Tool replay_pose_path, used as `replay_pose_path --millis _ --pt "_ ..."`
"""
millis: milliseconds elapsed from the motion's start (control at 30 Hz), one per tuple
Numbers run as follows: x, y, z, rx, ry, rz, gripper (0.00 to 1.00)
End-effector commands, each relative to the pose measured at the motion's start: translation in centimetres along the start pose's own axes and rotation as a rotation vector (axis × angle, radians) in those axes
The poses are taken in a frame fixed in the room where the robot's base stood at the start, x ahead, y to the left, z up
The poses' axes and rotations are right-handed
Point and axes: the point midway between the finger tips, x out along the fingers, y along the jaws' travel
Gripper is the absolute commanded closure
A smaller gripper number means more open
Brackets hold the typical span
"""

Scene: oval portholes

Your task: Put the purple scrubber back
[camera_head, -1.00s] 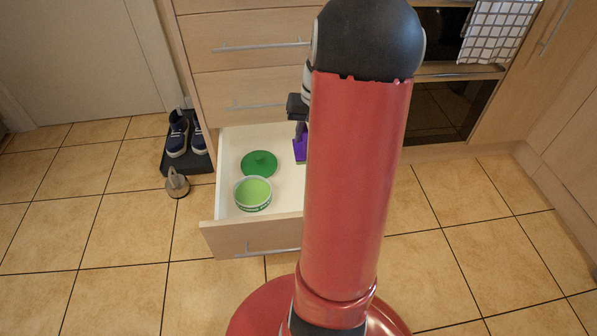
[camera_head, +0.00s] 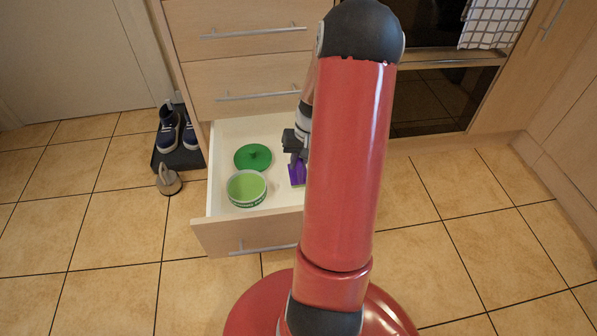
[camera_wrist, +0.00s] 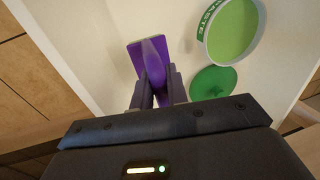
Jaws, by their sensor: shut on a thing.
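The purple scrubber (camera_head: 296,173) is in my gripper (camera_head: 297,155), inside or just above the open drawer (camera_head: 228,236). In the wrist view my gripper (camera_wrist: 158,98) is shut on the handle of the scrubber (camera_wrist: 146,56), whose flat purple head points away from the jaws. Behind it is the pale drawer bottom. I cannot tell whether the scrubber touches the bottom. My red arm hides the right part of the drawer in the head view.
A green-lined bowl (camera_head: 246,188) and a green lid (camera_head: 253,157) lie in the drawer, left of the scrubber. Closed drawers (camera_head: 245,80) rise behind.

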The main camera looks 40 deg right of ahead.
Motion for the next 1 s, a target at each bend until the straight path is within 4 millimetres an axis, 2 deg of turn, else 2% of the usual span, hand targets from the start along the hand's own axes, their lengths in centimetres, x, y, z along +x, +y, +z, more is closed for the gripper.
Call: replay_pose_path --millis 267,667,700,800,833,1000 --pt "3.9 0.7 0.1 0.001 -0.003 -0.002 1.0" --pt "4.4 0.8 0.0 0.0 -0.001 -0.001 1.0" --pt "4.2 0.8 0.0 0.0 0.0 0.0 0.79" --pt "4.2 0.8 0.0 0.001 -0.001 -0.001 0.66" --pt "4.2 0.8 0.0 0.0 -0.001 -0.001 0.63" --pt "4.2 0.8 0.0 0.001 -0.001 -0.001 0.63"
